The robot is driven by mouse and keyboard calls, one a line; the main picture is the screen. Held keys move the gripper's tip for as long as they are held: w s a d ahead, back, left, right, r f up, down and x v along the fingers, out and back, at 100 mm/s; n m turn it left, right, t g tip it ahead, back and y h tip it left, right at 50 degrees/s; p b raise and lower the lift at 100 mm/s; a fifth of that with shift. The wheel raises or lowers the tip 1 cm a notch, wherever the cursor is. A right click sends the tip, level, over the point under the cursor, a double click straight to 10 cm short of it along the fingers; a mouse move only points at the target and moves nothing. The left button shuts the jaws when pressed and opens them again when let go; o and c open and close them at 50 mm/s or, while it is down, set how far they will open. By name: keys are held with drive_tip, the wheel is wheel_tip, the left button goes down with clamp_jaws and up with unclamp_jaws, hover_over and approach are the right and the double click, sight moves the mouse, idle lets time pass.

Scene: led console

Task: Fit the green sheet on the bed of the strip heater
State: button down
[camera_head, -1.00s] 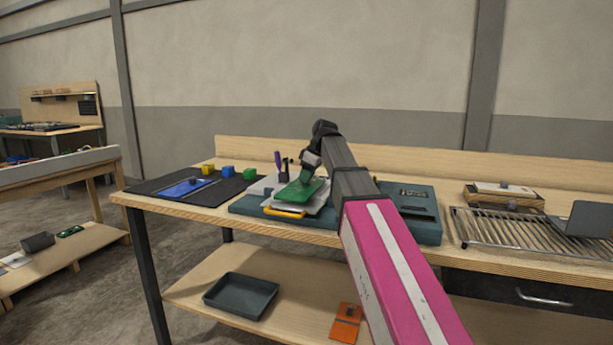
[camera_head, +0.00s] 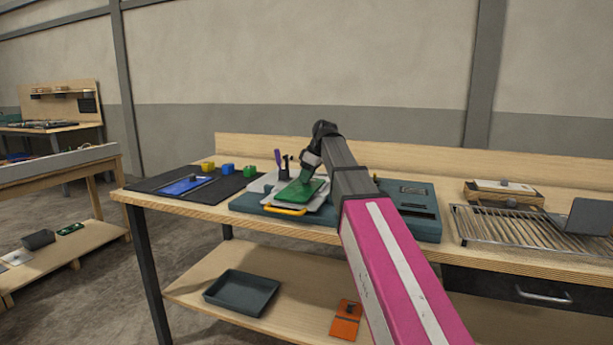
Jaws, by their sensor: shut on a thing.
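The green sheet (camera_head: 298,193) lies flat over the pale bed of the strip heater (camera_head: 252,203), a teal-grey unit on the workbench. My gripper (camera_head: 307,177) is over the sheet and shut on it, at its upper right part. A yellow handle (camera_head: 285,210) sits at the front edge of the bed. My dark arm link hides the middle of the heater. I cannot tell whether the sheet touches the bed all round.
Left of the heater a dark mat (camera_head: 160,190) holds a blue sheet (camera_head: 186,187) and yellow, blue and green blocks. The lower shelf holds a dark tray (camera_head: 241,292) and an orange piece (camera_head: 346,320).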

drive_tip(key=shift+f, duration=0.4)
idle(0.3)
drive_tip(key=c, duration=0.8)
unclamp_jaws()
drive_tip(key=shift+c, duration=0.2)
drive_tip(key=v, duration=1)
drive_tip(key=shift+d+r, duration=0.2)
drive_tip(key=shift+r, duration=0.15)
drive_tip(key=shift+s, duration=0.1)
